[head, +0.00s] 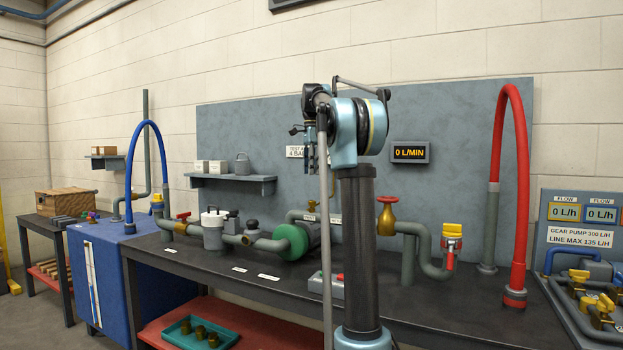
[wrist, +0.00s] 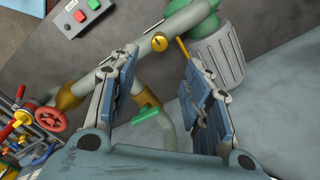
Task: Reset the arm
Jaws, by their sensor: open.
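My gripper (wrist: 160,78) is open in the wrist view, its two blue padded fingers apart with nothing held between them. In the head view my arm is folded up on its column, and part of my gripper (head: 309,150) shows left of the upper joint, in front of the grey panel. It is raised above the bench and touches nothing that I can see. Past the fingers, the wrist view shows grey-green pipework (wrist: 175,32) and a green-handled valve (wrist: 146,113).
The dark bench (head: 445,305) carries a green-faced motor (head: 291,243), pipes, a brass valve (head: 387,215) and a red hose (head: 519,170). A blue cabinet (head: 105,270) stands at the left. A teal tray (head: 175,338) with brass parts sits on the red lower shelf.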

